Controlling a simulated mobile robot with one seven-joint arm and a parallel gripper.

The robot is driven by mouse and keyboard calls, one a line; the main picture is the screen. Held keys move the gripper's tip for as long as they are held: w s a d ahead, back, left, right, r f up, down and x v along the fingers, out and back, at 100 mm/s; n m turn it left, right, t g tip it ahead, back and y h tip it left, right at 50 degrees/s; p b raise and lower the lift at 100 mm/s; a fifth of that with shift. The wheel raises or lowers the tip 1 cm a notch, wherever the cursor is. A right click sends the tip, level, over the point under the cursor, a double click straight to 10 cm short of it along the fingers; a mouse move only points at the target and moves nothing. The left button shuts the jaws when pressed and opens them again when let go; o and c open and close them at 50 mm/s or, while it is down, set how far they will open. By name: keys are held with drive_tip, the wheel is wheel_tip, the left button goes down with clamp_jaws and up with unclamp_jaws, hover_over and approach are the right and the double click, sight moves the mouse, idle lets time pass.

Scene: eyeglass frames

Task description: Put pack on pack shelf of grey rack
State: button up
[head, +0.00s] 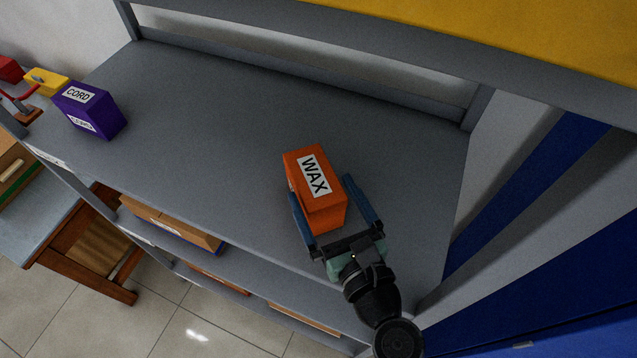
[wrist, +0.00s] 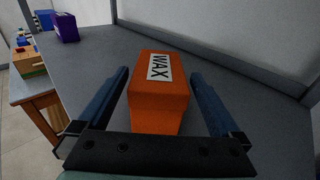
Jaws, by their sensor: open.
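An orange pack labelled WAX (head: 320,211) stands on the grey rack's shelf (head: 230,120), toward its right front. It also shows in the wrist view (wrist: 158,103). My gripper (head: 324,196) reaches in from the shelf's front edge. Its two blue fingers lie one on each side of the orange pack, open, with a visible gap to the pack on both sides in the wrist view. A purple pack labelled CORD (head: 95,118) stands on the same shelf at the far left; it also shows in the wrist view (wrist: 66,26).
Lower shelves hold brown boxes (head: 175,226). A wooden table (head: 75,245) stands at the left with a box on it. A yellow panel (head: 520,35) is above the shelf and a blue surface (head: 560,240) is at the right. The shelf's middle is clear.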

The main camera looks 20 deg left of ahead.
drive_tip(key=b+v, duration=0.2)
drive_tip(key=v, duration=0.7)
drive_tip(key=shift+s, duration=0.1)
